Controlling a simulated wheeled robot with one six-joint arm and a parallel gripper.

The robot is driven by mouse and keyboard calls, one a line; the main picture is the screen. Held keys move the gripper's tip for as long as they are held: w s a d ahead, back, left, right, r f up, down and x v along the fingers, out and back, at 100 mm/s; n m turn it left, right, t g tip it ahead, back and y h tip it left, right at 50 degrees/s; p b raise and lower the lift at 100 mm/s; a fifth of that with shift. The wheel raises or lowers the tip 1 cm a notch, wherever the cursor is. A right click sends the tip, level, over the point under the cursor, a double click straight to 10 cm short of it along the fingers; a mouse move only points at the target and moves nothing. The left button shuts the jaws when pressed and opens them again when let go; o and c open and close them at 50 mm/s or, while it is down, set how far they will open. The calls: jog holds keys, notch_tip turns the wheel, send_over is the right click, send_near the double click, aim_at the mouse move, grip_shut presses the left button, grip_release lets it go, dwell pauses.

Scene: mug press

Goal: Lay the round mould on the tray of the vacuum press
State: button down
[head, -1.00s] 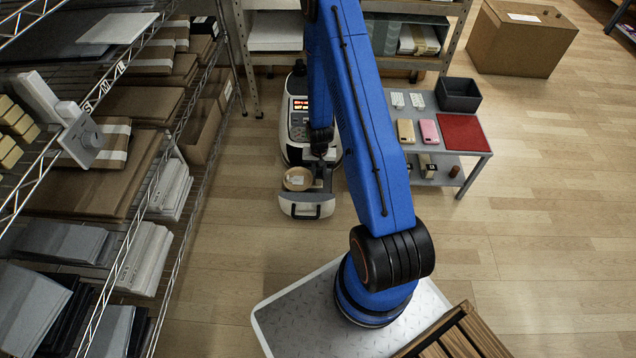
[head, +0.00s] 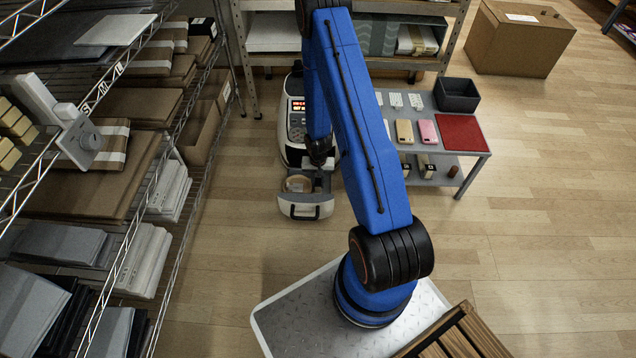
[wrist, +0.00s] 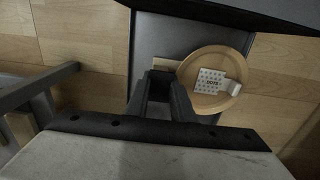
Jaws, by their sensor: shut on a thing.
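The round mould (head: 297,184) is a shallow tan wooden disc, seen over the pulled-out tray (head: 305,209) of the white vacuum press (head: 293,148). In the wrist view, the mould (wrist: 206,104) carries a white dotted sheet and a small white piece. My gripper (head: 320,163) is at the mould's right rear edge in the head view. In the wrist view, my gripper (wrist: 160,88) is shut at the mould's edge, by a small wooden tab. The grey tray surface (wrist: 160,35) shows beside the mould. Whether the mould's underside touches the tray is hidden.
A grey side table (head: 455,147) with phone cases, a dark bin (head: 457,95) and a red mat (head: 461,134) stands right of the press. Wire shelving (head: 150,200) with boxes runs along the left. The floor in front of the tray is clear.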

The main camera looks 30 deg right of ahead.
jog(key=c, duration=1.5)
grip_release()
jog(key=shift+c, duration=0.2)
jog(key=a+r+n+t, duration=0.1)
jog(key=a+r+n, duration=0.15)
jog(key=r, duration=2.65)
jog(key=s+a+r+t, duration=0.1)
jog(key=s+a+r, duration=0.2)
jog(key=r, duration=0.6)
jog(key=s+a+r, duration=0.3)
jog(key=r, duration=0.5)
jog(key=s+a+r+n+t, duration=0.1)
jog(key=s+a+r+n, duration=0.1)
jog(key=s+r, duration=0.6)
jog(key=s+a+r+n+t, duration=0.1)
jog(key=s+a+r, duration=0.3)
jog(key=s, duration=1.2)
notch_tip(320, 180, up, 4)
jog(key=shift+r+n+t, duration=0.1)
jog(key=shift+n+t, duration=0.3)
jog(key=shift+n, duration=0.25)
